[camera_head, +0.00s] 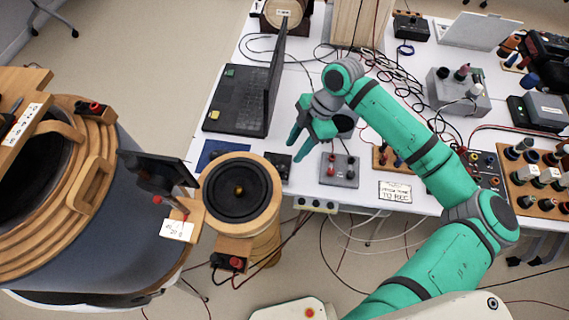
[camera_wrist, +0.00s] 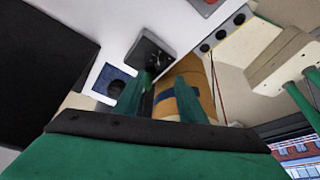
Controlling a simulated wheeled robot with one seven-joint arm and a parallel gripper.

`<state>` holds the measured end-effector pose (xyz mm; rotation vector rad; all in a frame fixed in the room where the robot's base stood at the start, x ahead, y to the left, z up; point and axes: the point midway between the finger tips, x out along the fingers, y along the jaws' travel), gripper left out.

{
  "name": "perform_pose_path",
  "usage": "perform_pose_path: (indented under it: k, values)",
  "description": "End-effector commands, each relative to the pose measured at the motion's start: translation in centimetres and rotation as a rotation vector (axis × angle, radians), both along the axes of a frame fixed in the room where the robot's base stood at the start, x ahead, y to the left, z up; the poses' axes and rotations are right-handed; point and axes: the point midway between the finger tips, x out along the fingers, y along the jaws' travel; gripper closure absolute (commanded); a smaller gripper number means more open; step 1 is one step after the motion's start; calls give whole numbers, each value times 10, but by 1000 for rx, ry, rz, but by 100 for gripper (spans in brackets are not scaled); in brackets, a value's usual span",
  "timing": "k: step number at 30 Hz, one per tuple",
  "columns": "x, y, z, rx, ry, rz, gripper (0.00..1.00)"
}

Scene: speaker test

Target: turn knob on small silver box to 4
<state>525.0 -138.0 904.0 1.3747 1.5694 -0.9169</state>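A small silver-grey box (camera_head: 339,170) lies near the front edge of the white table, with red and dark knobs or terminals on top. I cannot read any number on it. A smaller dark box (camera_head: 278,167) sits just left of it; a dark box (camera_wrist: 152,55) also shows in the wrist view beyond my fingers. My gripper (camera_head: 297,128) is above the table, behind and left of the silver box, apart from it. In the wrist view, my gripper (camera_wrist: 162,92) has two green fingers spread with nothing between them.
A black laptop (camera_head: 240,108) stands to the left of my gripper. A round speaker (camera_head: 240,188) on a wooden stand is at the front left. A larger grey box (camera_head: 458,95) and tangled cables lie at the right. A label card (camera_head: 395,192) lies at the front edge.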

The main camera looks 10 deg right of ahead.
Motion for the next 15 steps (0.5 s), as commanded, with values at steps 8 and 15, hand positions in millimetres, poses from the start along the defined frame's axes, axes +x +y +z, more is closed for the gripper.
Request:
perform_pose_path:
  k: [8, 15]
  values:
    - [-4, 18, -44, 1, 3, 0, 63]
    - [-5, 32, -76, 0, 1, -1, 63]
